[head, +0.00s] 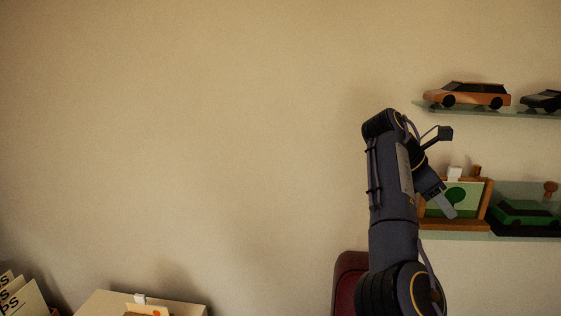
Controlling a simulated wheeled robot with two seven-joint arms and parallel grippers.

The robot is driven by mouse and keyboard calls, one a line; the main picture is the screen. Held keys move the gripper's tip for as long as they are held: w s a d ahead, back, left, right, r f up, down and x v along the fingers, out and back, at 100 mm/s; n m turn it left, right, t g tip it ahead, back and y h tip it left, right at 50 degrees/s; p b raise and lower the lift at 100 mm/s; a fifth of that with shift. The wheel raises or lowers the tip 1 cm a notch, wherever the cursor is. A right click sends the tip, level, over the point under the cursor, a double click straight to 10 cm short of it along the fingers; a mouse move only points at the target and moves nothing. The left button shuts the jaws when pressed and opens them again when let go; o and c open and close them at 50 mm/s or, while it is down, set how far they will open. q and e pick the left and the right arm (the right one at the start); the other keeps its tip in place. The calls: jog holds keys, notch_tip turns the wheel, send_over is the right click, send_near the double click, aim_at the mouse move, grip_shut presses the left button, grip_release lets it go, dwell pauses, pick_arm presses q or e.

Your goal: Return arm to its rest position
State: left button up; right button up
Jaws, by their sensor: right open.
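My right arm (393,205) rises from the lower right, its upper part bent over toward the shelves. My right gripper (446,207) points down and to the right, in front of the framed green picture on the lower shelf. It is open, and I see nothing held in it. One grey finger shows clearly; the rest of the jaw is partly hidden by the wrist. Whether the gripper touches the frame cannot be told from this view. My left arm and gripper are not in view.
An upper glass shelf (470,109) holds an orange toy car (468,95) and a dark car (541,101). The lower shelf (470,235) holds the wooden picture frame (484,205) and a green car (524,213). A dark red chair-like shape (346,285) stands behind my arm. The wall at left is bare.

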jog(key=s+d+f+m+y, duration=0.2)
jog(key=s+d+f+m, duration=0.1)
jog(key=d, duration=0.3)
jog(key=s+d+f+m+y, duration=0.2)
jog(key=s+d+y, duration=0.1)
jog(key=d, duration=0.3)
jog(key=s+d+f+m+t+y+b, duration=0.2)
jog(key=s+f+m+y, duration=0.25)
jog(key=s+f, duration=0.3)
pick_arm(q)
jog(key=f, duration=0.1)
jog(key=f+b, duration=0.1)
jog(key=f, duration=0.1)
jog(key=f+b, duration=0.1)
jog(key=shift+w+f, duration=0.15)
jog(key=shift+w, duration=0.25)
pick_arm(e)
jog(key=s+a+f+m+t+y, duration=0.1)
jog(key=s+a+f, duration=0.3)
jog(key=a, duration=0.5)
jog(key=s+a+f+m+t+y, duration=0.1)
jog(key=s+a+f+m, duration=0.3)
jog(key=s+a, duration=0.4)
jog(key=s+a+f+m+t+y, duration=0.1)
jog(key=s+a+f, duration=0.4)
jog(key=a, duration=0.5)
jog(key=shift+s+a+f+m+t, duration=0.25)
jog(key=shift+s+m+t, duration=0.6)
jog(key=shift+m, duration=0.4)
jog(key=shift+w, duration=0.1)
